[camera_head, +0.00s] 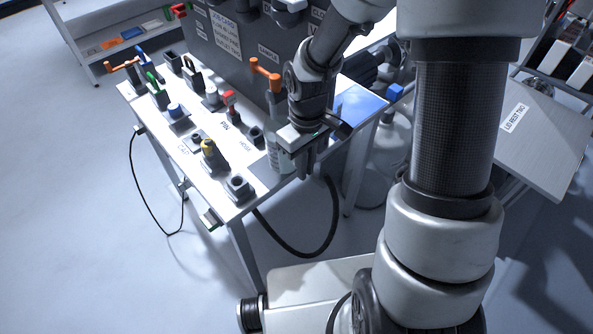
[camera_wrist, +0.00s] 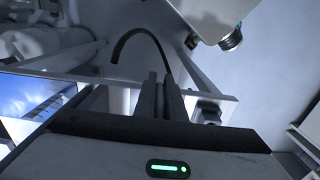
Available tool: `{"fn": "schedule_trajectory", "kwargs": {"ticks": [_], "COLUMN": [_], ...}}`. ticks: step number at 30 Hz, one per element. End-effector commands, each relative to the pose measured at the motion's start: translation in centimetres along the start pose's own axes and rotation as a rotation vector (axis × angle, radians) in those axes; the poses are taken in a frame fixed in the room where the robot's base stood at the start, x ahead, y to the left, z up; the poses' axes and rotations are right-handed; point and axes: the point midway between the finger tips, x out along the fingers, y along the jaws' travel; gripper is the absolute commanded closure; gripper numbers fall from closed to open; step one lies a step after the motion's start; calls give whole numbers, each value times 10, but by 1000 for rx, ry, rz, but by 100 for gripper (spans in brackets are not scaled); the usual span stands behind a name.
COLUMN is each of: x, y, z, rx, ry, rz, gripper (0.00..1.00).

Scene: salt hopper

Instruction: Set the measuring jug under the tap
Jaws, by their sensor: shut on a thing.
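The measuring jug (camera_head: 274,157) is a clear, pale vessel at the front right corner of the white bench, partly hidden by my wrist. The tap (camera_head: 266,76) has an orange handle and stands above and behind the jug; its outlet is hidden. My gripper (camera_head: 306,172) points down just right of the jug at the bench edge. Its dark fingers (camera_wrist: 160,92) are close together in the wrist view, shut on the jug, seemingly at its handle. The jug's body is not clear in the wrist view, and I cannot tell whether its base touches the bench.
The white bench (camera_head: 232,181) carries several small fittings left of the jug, including a yellow-topped one (camera_head: 209,149). A dark labelled panel (camera_head: 225,45) stands behind. A blue surface (camera_head: 359,104) lies right of my wrist. A black hose (camera_head: 322,244) loops below the bench edge.

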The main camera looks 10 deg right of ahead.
Motion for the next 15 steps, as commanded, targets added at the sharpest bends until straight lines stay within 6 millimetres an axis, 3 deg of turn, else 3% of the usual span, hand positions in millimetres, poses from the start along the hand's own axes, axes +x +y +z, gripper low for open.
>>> {"fn": "schedule_trajectory", "kwargs": {"ticks": [3,8,15], "x": [0,3,34], "y": [-4,-6,-6], "z": [-18,-24,-24], "rx": [-2,1,2], "ry": [0,-1,-3], "rz": [0,0,-1], "gripper": [100,100,100]}}
